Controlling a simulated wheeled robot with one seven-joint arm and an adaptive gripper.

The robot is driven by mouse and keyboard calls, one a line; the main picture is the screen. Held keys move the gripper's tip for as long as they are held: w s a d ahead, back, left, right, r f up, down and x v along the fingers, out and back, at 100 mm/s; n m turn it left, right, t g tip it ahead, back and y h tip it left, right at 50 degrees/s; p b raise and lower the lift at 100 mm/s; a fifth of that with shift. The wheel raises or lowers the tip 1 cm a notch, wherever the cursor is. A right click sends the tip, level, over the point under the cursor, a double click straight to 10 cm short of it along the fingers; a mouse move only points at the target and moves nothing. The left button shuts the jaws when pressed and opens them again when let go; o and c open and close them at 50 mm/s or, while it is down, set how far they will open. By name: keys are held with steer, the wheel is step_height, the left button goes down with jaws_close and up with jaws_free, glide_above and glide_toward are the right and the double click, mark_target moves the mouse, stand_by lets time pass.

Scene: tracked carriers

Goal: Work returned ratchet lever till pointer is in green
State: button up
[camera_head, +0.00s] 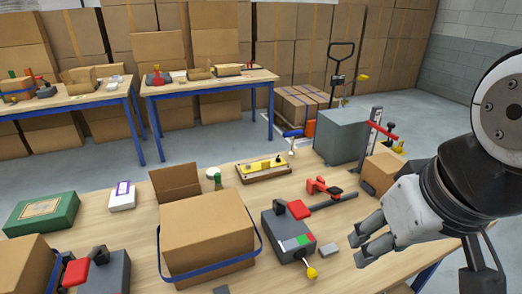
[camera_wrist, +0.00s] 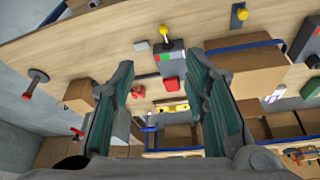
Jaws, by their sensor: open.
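A grey ratchet unit (camera_head: 285,235) with a red block (camera_head: 298,209) and a green field (camera_head: 305,240) stands on the bench right of a strapped carton. Its thin lever ends in a yellow knob (camera_head: 312,273) at the front. The wrist view shows the unit (camera_wrist: 172,67) and its knob (camera_wrist: 163,31) beyond the fingers. The pointer is too small to make out. My gripper (camera_head: 360,248) is open and empty, right of the unit and apart from it. A similar dark unit with a red block (camera_head: 76,272) sits at the lower left.
The large carton (camera_head: 208,235) has a blue strap and a raised flap. A small grey block (camera_head: 329,249) lies between the unit and my gripper. A red clamp (camera_head: 325,188), a grey box (camera_head: 341,135) and a brown carton (camera_head: 380,171) stand behind.

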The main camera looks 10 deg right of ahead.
stand_by(0.3)
steer(key=shift+w+r, duration=0.15)
steer(key=shift+w, duration=0.05)
steer(key=c, duration=0.9)
steer(key=w+r+n+p, duration=0.1)
steer(key=w+n, duration=0.1)
steer(key=w+r+n+g+p, duration=0.1)
steer(key=w+r+n, duration=0.1)
steer(key=shift+w+r+h, duration=0.1)
steer(key=shift+w+h, duration=0.3)
jaws_close()
steer(key=w+a+f+n+g+p, duration=0.1)
steer(key=w+f+n+p, duration=0.1)
steer(key=w+n, duration=0.6)
steer(key=w+a+f+n+g+p, duration=0.1)
steer(key=w+f+n+g+p, duration=0.1)
steer(key=w+n, duration=0.7)
steer(key=shift+w+a+f+y+p, duration=0.35)
steer(key=shift+w+f+p, duration=0.4)
steer(key=shift+w+p, duration=0.4)
steer(key=shift+s, duration=0.1)
